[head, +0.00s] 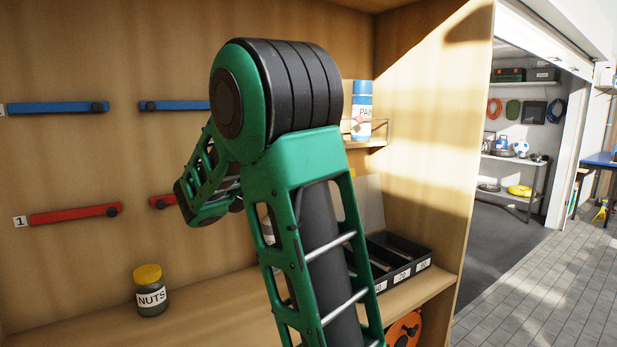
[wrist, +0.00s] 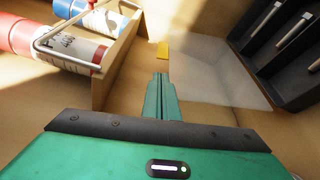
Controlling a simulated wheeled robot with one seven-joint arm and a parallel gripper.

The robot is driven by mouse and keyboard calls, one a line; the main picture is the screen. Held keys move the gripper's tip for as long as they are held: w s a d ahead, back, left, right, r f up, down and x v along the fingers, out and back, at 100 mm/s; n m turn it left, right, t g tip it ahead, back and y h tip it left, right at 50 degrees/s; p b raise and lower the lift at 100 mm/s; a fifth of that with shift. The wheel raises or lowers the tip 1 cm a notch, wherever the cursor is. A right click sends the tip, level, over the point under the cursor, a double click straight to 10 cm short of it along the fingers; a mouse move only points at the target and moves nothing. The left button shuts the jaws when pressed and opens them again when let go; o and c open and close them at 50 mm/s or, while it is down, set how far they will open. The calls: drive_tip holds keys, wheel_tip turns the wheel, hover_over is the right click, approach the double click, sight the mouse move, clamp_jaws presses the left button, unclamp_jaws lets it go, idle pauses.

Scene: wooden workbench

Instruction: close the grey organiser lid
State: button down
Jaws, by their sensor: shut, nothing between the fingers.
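The organiser (head: 408,274) is a black box with labelled compartments on the bench, partly hidden behind my arm in the head view. Its grey lid (head: 369,204) stands raised at the back, open. In the wrist view the organiser's dark compartments (wrist: 283,45) are at the upper right, and the pale grey lid (wrist: 215,72) lies left of them. A small yellow tab (wrist: 162,51) shows at the lid's left edge. My gripper (wrist: 159,80) is shut and empty, its tips just short of the tab in the picture; I cannot tell whether they touch. The head view hides my gripper.
A small shelf with a wire rail (wrist: 43,39) holds a blue-topped can (head: 361,112) and a red one (wrist: 50,45), close left of my gripper. A nuts jar (head: 150,291) stands on the bench at left. Blue (head: 58,108) and red bars (head: 75,214) line the back wall.

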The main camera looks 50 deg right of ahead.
drive_tip(key=shift+w+d, duration=0.25)
drive_tip(key=shift+d, duration=0.3)
drive_tip(key=d, duration=0.8)
drive_tip(key=shift+d+f, duration=0.35)
drive_tip(key=shift+f, duration=0.05)
drive_tip(key=shift+a, duration=0.1)
